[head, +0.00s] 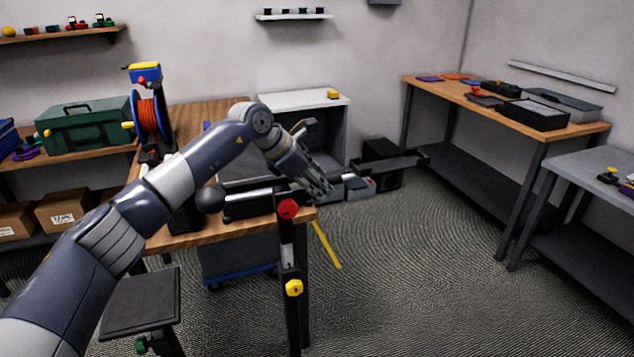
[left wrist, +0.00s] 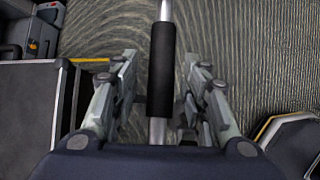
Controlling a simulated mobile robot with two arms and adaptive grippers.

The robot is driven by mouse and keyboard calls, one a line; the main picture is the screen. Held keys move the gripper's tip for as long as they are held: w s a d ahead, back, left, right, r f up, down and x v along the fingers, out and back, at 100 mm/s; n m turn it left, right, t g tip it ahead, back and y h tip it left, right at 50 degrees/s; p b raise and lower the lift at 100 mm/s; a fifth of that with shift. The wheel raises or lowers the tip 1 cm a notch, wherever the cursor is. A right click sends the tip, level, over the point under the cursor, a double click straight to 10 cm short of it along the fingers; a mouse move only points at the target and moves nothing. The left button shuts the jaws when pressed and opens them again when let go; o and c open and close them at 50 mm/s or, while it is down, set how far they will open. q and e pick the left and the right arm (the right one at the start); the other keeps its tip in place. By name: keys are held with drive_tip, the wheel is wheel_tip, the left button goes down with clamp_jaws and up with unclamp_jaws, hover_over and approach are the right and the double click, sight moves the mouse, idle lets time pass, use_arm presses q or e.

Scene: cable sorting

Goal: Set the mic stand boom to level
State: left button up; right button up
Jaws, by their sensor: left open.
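The mic stand's dark post (head: 288,255) stands upright at the front corner of the wooden bench, with a red knob (head: 288,208) near its top and a yellow knob (head: 293,287) lower down. The boom (head: 258,193) crosses near the red knob, with a dark ball (head: 209,199) at its left end. My left gripper (head: 318,184) is over the boom, right of the red knob, and hides part of it. In the left wrist view, the boom's silver rod and black sleeve (left wrist: 162,70) run between the open fingers, apparently untouched. My right gripper is out of view.
The wooden bench (head: 190,239) holds a red cable reel (head: 148,114). A black stool (head: 140,300) stands at front left. A white-topped cabinet (head: 290,100) is behind the boom. Another bench (head: 560,133) stands at the right. The carpet between is largely clear.

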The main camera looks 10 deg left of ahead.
sight(288, 184)
use_arm(q)
drive_tip(key=shift+s+a+r, duration=0.1)
drive_tip(key=shift+r, duration=0.1)
drive_tip(key=v, duration=1.1)
drive_tip(key=shift+s+a+r, duration=0.15)
drive_tip(key=shift+s+r, duration=0.05)
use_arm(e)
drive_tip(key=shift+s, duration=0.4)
